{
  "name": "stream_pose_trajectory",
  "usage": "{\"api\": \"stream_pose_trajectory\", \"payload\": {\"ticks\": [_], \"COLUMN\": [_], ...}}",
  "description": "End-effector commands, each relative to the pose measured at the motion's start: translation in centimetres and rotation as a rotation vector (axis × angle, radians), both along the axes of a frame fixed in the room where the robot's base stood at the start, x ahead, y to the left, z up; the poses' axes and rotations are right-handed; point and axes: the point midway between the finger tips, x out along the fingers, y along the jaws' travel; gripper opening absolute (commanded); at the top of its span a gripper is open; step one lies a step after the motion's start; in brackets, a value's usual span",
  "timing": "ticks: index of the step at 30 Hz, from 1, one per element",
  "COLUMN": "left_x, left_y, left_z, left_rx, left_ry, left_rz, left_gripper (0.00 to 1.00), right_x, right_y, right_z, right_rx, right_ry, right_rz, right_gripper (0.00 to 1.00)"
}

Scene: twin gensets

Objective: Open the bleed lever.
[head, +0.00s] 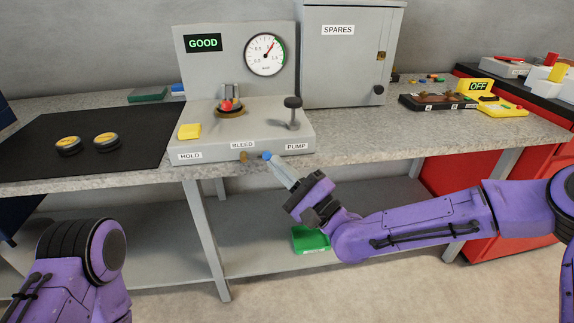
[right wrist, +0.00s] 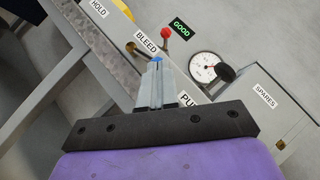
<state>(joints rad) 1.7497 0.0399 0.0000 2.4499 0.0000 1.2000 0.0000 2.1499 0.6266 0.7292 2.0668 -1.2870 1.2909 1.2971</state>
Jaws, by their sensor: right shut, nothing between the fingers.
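The test bench unit (head: 219,150) stands on the counter, with HOLD, BLEED and PUMP labels on its front. Below the BLEED label is a brass fitting (head: 243,156), also visible in the right wrist view (right wrist: 131,47). To its right is the blue end of the bleed lever (head: 266,155), which shows at my fingertips in the right wrist view (right wrist: 157,59). My right gripper (head: 273,164) is shut and empty, its fingertips right at the blue end. Whether they touch it I cannot tell. The left arm shows at lower left, but its gripper does not.
A yellow HOLD button (head: 189,131), a black pump knob (head: 293,103) and a red ball (head: 226,105) are on the unit. The gauge (head: 265,54) stands behind, beside a green GOOD display (head: 203,43). A SPARES cabinet (head: 345,65) stands at right. The space before the counter is open.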

Motion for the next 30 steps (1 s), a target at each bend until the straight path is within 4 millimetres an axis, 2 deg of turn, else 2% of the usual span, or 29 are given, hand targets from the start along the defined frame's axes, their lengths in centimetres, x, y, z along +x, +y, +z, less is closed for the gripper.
{"api": "stream_pose_trajectory", "payload": {"ticks": [1, 3, 21, 27, 29, 30], "left_x": [0.0, 0.0, 0.0, 0.0, 0.0, 0.0], "left_y": [0.0, 0.0, 0.0, 0.0, 0.0, 0.0], "left_z": [2.0, 3.6, 16.9, 20.0, 20.6, 20.2], "left_rx": [0.000, 0.000, 0.000, 0.000, 0.000, 0.000], "left_ry": [0.000, 0.000, 0.000, 0.000, 0.000, 0.000], "left_rz": [0.000, 0.000, 0.000, 0.000, 0.000, 0.000], "left_gripper": [0.00, 0.00, 0.00, 0.00, 0.00, 0.00], "right_x": [0.0, 0.0, 0.0, -0.1, -0.1, -0.1], "right_y": [0.3, 0.6, 2.2, 3.0, 3.2, 3.2], "right_z": [1.5, 2.2, 6.0, 6.6, 6.6, 6.0], "right_rx": [-0.039, -0.103, -0.671, -0.840, -0.883, -0.891], "right_ry": [-0.004, -0.009, -0.050, -0.064, -0.067, -0.065], "right_rz": [0.005, 0.010, 0.016, 0.015, 0.015, 0.013], "right_gripper": [0.00, 0.00, 0.00, 0.00, 0.00, 0.00]}}
